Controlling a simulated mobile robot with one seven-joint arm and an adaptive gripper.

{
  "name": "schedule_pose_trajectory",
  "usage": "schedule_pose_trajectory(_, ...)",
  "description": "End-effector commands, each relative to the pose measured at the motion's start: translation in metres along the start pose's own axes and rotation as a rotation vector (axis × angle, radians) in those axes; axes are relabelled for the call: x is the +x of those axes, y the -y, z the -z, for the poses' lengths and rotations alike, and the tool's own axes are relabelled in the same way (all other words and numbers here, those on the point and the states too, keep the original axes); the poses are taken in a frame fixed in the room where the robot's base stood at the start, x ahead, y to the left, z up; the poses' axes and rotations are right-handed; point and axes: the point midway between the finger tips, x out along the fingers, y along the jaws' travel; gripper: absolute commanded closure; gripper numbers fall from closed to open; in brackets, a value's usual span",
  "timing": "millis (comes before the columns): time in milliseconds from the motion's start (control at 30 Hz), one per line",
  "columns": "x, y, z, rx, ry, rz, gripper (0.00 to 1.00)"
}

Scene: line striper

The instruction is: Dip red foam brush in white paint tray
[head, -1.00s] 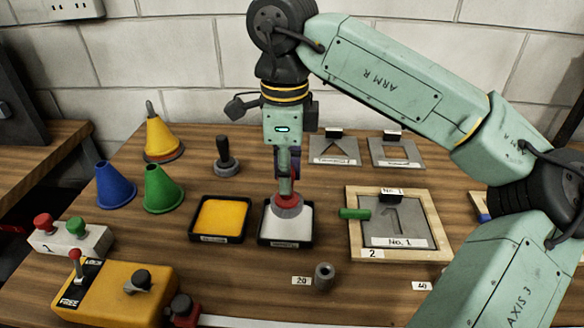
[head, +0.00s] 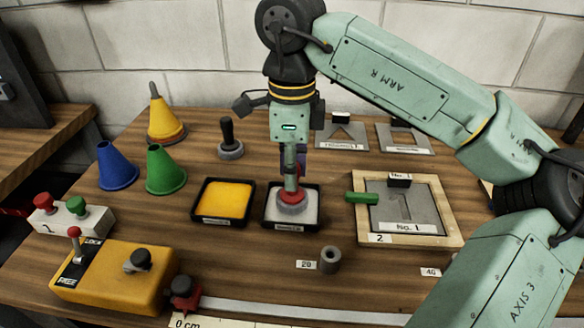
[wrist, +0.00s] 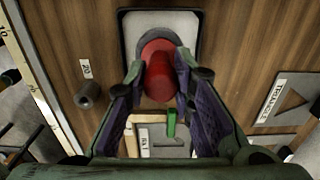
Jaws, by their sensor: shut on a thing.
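My gripper (head: 291,178) is shut on the red foam brush (head: 291,197) and points straight down. The brush has a red body and a round grey pad at its lower end. It is upright over the middle of the white paint tray (head: 311,222), a black-rimmed square tray with white paint. The pad appears to be at the paint, but I cannot tell whether it touches. In the wrist view the red brush (wrist: 160,75) sits between my fingers, with the tray (wrist: 128,28) behind it. The pad's underside is hidden.
A yellow paint tray (head: 222,199) stands just left of the white one. Cones (head: 165,172) and a yellow control box (head: 115,280) are left.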

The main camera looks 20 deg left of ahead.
Motion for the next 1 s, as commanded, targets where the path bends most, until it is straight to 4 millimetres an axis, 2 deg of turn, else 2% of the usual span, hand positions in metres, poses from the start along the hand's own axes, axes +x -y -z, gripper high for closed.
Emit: schedule_pose_trajectory(1000, 0.0083, 0.0001, 0.0002, 0.0, 0.0, 0.0, 1.0)
